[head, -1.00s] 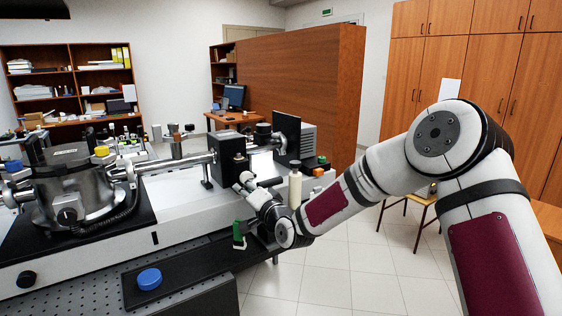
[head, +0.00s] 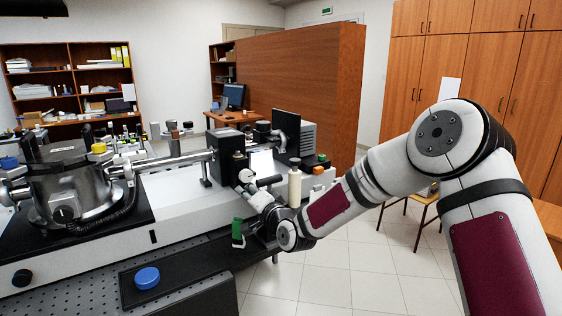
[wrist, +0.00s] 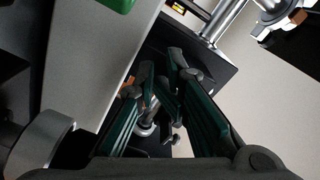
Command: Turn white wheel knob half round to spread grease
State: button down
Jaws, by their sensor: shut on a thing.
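My gripper (wrist: 160,75) has dark fingers with teal pads. In the wrist view they are close together over metal fittings at the black block. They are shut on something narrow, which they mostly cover. I take it to be the white wheel knob, but its rim does not show clearly between the fingers. In the head view my arm's end reaches the right end of the bench instrument (head: 175,205), below the black upright block (head: 229,150). The contact is small there, and I cannot separate the knob from the pale parts around it.
A green-topped item (head: 237,231) stands just left of my wrist. A pale bottle (head: 295,184) stands close on the right. A blue cap (head: 147,278) lies on the black tray (head: 190,282). A horizontal metal tube (head: 175,163) runs into the block. Open floor lies right of the bench.

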jog(key=p+v, duration=0.2)
jog(key=v, duration=0.3)
jog(key=shift+s+r, duration=0.15)
jog(key=shift+s, duration=0.3)
